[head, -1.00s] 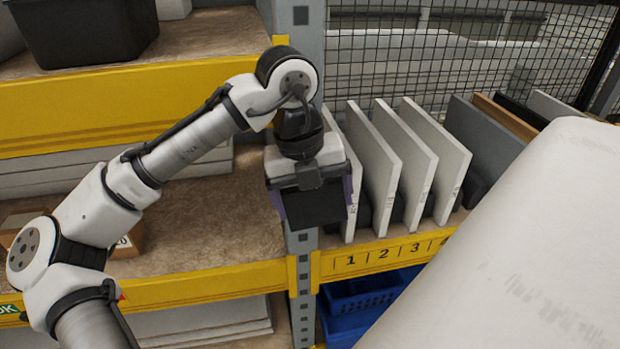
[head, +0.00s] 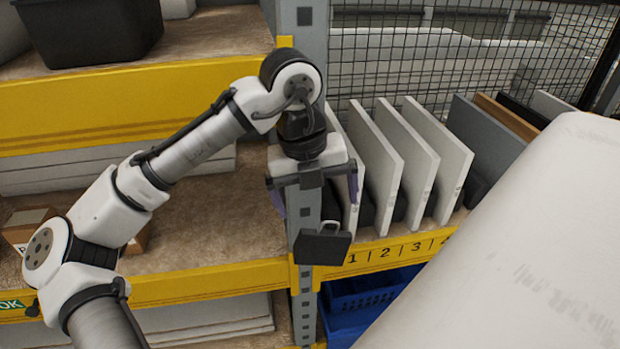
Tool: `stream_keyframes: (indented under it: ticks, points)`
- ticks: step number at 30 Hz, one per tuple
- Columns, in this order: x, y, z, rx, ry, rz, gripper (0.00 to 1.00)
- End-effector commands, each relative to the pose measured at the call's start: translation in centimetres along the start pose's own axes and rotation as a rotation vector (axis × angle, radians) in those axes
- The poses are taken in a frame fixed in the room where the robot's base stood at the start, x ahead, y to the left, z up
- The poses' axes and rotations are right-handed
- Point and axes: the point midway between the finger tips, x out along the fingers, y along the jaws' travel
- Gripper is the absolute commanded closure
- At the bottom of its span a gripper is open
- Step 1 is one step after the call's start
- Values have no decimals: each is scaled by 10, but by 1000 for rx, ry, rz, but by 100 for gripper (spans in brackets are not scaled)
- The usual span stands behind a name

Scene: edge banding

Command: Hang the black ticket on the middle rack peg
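The ticket looks apart from the fingers. I cannot make out the rack pegs, and cannot tell whether the ticket hangs on one or is loose.
The grey post (head: 306,292) stands behind the gripper. White panels (head: 404,153) stand upright in numbered slots to the right. A blue crate (head: 362,296) sits below. A large white surface (head: 530,240) fills the right foreground. A black bin (head: 88,30) is on the upper left shelf.

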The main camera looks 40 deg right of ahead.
Motion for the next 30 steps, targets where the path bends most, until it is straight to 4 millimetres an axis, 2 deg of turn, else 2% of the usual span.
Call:
stream_keyframes:
  ticks: [1,5,8,11,21,27,30]
  points:
    - [-4,4,36,-85,3,-43,0]
    - [-5,4,36,-85,2,-43,0]
    - [-11,4,33,-80,0,-41,0]
    - [-27,4,28,-70,-7,-41,0]
    - [-109,9,0,-42,-33,-25,0]
    - [-142,11,-13,-29,-36,-20,0]
    - [-151,12,-17,-22,-36,-17,0]
